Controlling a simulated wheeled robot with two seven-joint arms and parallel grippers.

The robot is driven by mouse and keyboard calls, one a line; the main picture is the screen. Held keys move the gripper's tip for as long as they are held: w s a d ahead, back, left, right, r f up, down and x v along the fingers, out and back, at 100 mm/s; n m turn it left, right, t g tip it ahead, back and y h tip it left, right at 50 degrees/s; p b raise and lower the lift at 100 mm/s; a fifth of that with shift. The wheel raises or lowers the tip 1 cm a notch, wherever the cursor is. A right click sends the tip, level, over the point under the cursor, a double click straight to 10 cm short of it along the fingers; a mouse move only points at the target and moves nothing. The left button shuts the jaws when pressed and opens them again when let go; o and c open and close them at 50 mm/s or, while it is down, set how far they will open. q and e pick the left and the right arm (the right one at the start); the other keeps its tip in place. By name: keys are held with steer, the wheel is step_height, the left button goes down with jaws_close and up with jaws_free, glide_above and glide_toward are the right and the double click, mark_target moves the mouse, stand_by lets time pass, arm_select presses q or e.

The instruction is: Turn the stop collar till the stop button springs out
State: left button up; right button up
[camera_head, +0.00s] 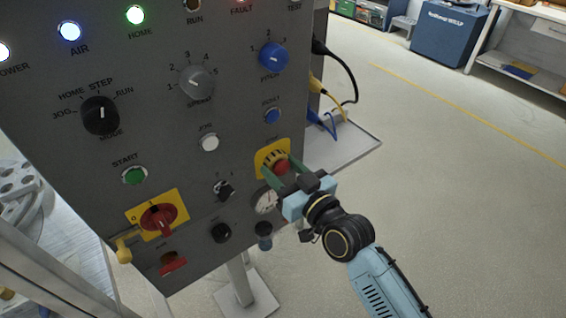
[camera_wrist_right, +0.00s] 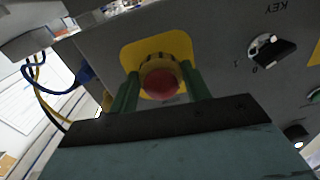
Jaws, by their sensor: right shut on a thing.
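The red stop button (camera_head: 281,167) sits on a yellow plate (camera_head: 262,158) at the lower right of the grey control panel. In the right wrist view the red button (camera_wrist_right: 160,84) stands in front of the yellow-and-dark stop collar (camera_wrist_right: 158,60), with the yellow plate (camera_wrist_right: 183,40) behind. My right gripper (camera_head: 279,172) has its green fingers on both sides of the collar and is shut on it. In the wrist view the fingers of my right gripper (camera_wrist_right: 161,90) flank the button left and right. My left gripper is not in view.
The panel (camera_head: 225,130) carries several knobs, lamps and buttons. Cables (camera_head: 335,85) hang at the panel's right side. Open floor lies to the right.

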steer(key=shift+r+m+p, duration=0.1)
steer(key=shift+m+p, duration=0.45)
steer(key=shift+m, duration=0.45)
steer(key=m+p, duration=0.1)
steer(key=m, duration=0.2)
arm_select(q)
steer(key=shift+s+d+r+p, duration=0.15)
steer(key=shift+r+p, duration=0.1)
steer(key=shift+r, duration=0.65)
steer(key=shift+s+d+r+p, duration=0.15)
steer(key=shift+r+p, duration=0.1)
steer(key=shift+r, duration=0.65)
arm_select(e)
steer(key=shift+a+m, duration=0.1)
steer(key=shift+m, duration=0.8)
steer(key=o, duration=1)
steer(key=shift+s, duration=0.1)
